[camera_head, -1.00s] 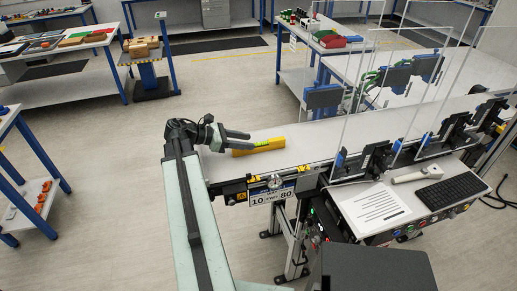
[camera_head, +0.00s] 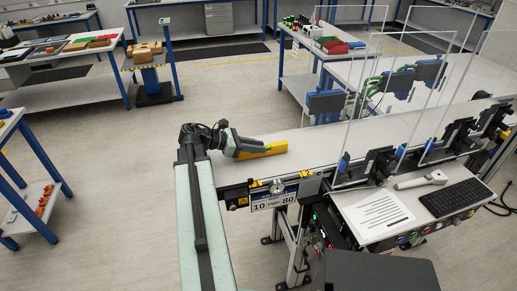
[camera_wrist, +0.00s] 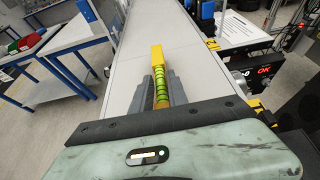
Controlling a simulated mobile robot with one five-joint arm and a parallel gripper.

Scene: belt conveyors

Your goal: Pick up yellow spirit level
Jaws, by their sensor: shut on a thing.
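The yellow spirit level (camera_head: 262,150) is on or just above the near left end of the conveyor belt (camera_head: 318,143). In the wrist view the level (camera_wrist: 157,57) points away from me, with a green vial section between the jaws. My gripper (camera_head: 243,150) is at the level's left part, and in the wrist view my gripper (camera_wrist: 160,85) has its two grey fingers shut on both sides of it. The end nearest me is partly hidden by the fingers. I cannot tell whether the level touches the belt.
Clear upright panels (camera_head: 363,110) and dark devices stand along the belt farther right. A side shelf holds a keyboard (camera_head: 455,197), a paper sheet (camera_head: 372,215) and a white handheld device (camera_head: 420,180). The belt right of the level is clear up to the panels.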

